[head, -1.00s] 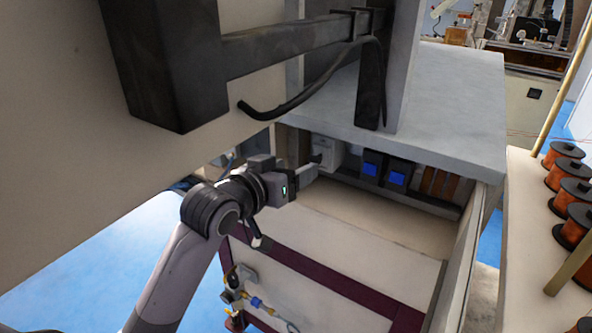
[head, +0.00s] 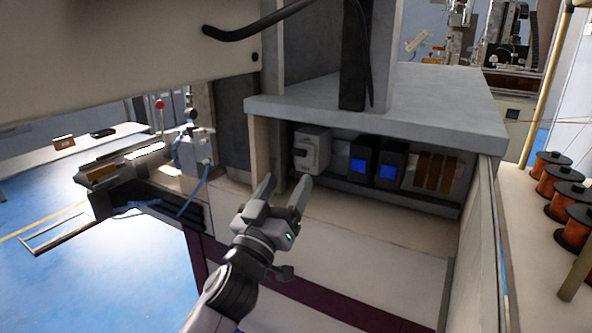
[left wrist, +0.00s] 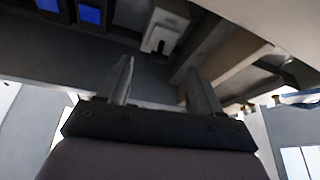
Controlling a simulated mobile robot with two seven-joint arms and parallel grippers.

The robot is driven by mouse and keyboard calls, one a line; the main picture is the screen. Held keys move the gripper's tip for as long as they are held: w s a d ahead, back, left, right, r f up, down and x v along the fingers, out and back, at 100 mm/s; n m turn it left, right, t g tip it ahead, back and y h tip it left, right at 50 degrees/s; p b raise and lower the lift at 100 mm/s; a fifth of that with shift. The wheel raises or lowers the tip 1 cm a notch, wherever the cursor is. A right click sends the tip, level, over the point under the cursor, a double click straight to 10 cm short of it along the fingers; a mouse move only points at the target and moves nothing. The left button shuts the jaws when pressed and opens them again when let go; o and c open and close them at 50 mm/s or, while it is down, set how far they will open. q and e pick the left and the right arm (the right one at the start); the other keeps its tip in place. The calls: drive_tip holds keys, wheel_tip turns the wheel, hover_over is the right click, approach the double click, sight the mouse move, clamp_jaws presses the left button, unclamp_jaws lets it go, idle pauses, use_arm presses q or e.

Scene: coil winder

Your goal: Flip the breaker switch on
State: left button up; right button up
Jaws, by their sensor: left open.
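The breaker (head: 311,149) is a light grey box at the left end of the recess under the grey top. A small switch part shows on its front, but I cannot tell its position. My left gripper (head: 285,186) is open and empty, in front of and a little below the breaker, apart from it, with its fingers pointing up toward the recess. In the left wrist view the breaker (left wrist: 165,30) shows upside down beyond the two spread fingers (left wrist: 159,75). My right gripper is not in view.
Two dark modules with blue faces (head: 374,165) and brown strips (head: 437,171) stand right of the breaker. The grey top (head: 400,105) overhangs the recess. A side panel (head: 483,220) bounds it at right. Copper spools (head: 553,170) stand farther right.

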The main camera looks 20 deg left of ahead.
sight(306, 155)
use_arm(q)
drive_tip(key=x, duration=0.4)
drive_tip(key=shift+w+r, duration=0.15)
drive_tip(key=shift+w, duration=0.1)
drive_tip(key=shift+w+r+p, duration=0.15)
drive_tip(key=shift+w+p, duration=0.15)
drive_tip(key=shift+w, duration=0.25)
